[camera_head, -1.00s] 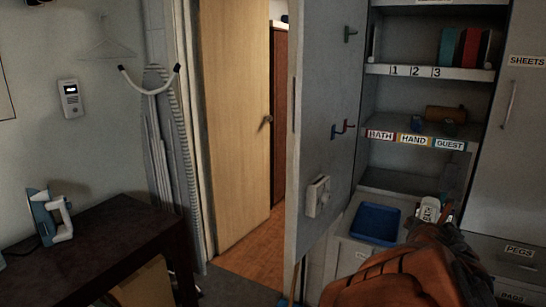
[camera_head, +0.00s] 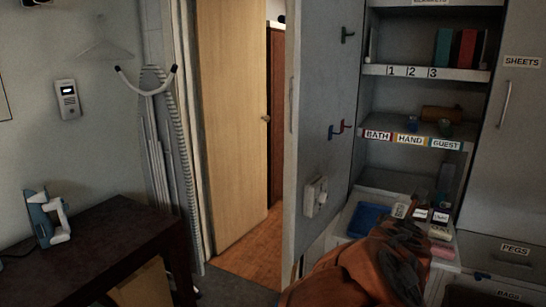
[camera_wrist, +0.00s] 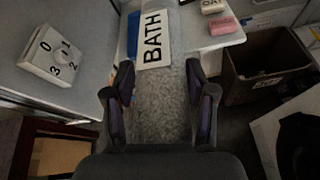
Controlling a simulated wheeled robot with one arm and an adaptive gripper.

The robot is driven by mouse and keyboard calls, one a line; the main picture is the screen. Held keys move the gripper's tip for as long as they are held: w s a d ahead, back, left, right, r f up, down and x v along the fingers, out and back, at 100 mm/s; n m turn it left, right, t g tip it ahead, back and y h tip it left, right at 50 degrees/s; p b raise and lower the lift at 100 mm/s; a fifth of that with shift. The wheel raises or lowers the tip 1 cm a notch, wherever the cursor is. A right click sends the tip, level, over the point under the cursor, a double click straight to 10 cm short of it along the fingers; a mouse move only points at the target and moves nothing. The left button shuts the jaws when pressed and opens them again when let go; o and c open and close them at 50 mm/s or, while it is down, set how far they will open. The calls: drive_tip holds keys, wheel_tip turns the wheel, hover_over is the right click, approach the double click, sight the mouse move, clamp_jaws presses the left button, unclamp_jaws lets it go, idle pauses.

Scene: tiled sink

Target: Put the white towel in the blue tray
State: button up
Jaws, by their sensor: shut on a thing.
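My gripper (camera_wrist: 160,92) is shut on a pale, fuzzy-textured white towel (camera_wrist: 162,105) that fills the space between its two fingers. A white tag reading BATH (camera_wrist: 153,40) lies at the towel's far end. The blue tray (camera_wrist: 133,36) shows just beyond and left of the tag, mostly covered by it in the wrist view. I cannot tell whether the towel touches the tray.
Tagged items (camera_head: 420,213) and a pink block (camera_wrist: 222,26) are on the counter right of the tray. An open cabinet door (camera_head: 322,120) with a dial box (camera_wrist: 52,55) stands on the left. A dark bin (camera_wrist: 268,72) is on the right, below the counter.

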drive_tip(key=w+a+f+y, duration=0.1)
drive_tip(key=w+a, duration=0.3)
drive_tip(key=a, duration=0.4)
drive_tip(key=w+a+f+n+y, duration=0.1)
drive_tip(key=w+a+f, duration=0.2)
drive_tip(key=a, duration=0.5)
drive_tip(key=shift+w+f+n+t+p, duration=0.3)
drive_tip(key=shift+w+f+t, duration=0.1)
drive_tip(key=shift+f, duration=0.1)
drive_tip(key=shift+a+f, duration=0.15)
drive_tip(key=shift+a, duration=0.35)
